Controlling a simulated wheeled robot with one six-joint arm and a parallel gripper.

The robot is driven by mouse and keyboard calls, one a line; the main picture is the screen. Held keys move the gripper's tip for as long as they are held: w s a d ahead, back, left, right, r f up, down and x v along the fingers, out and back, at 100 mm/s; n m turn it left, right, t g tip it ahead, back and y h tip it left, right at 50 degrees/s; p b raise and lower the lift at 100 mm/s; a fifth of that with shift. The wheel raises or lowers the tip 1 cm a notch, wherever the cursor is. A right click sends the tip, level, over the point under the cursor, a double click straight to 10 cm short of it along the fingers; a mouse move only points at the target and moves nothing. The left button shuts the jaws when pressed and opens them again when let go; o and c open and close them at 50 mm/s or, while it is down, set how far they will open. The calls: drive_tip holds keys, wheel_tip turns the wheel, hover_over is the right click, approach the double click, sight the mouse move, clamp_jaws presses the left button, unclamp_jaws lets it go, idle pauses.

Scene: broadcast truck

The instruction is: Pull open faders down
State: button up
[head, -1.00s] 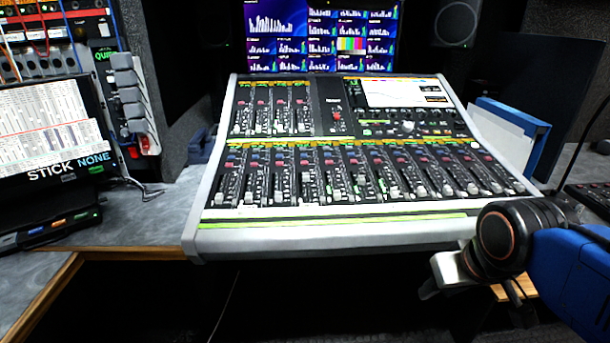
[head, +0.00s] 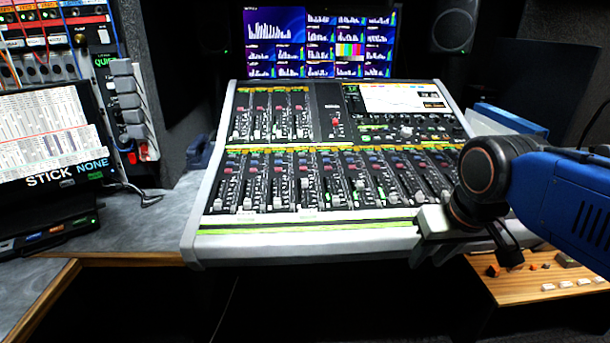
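The mixing console (head: 300,243) stands in the middle of the head view, its pale front edge toward me. Its lower fader bank (head: 300,180) runs across the panel. Several caps at the left sit low in their slots, while a cap (head: 304,183) and another cap (head: 357,184) farther right look higher. A shorter fader bank (head: 272,115) lies at the upper left. My gripper (head: 428,240) is at the console's front right edge, below the faders. Its fingers are small and unclear, so I cannot tell their opening or any contact. My arm hides the rightmost lower faders.
A monitor (head: 320,42) stands behind the console. A screen (head: 50,135) and a rack of patch cables (head: 50,40) are at the left. A wooden shelf (head: 530,285) with small buttons is at the lower right. A blue-and-white binder (head: 510,120) stands right of the console.

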drive_tip(key=w+a+r, duration=0.3)
drive_tip(key=w+r, duration=0.4)
drive_tip(key=r, duration=0.1)
wheel_tip(320, 180, up, 14)
drive_tip(key=g, duration=0.4)
hover_over(305, 180)
wheel_tip(305, 180, down, 17)
drive_tip(key=shift+w+r, duration=0.1)
drive_tip(key=shift+w, duration=0.05)
drive_tip(key=shift+c, duration=0.3)
clamp_jaws()
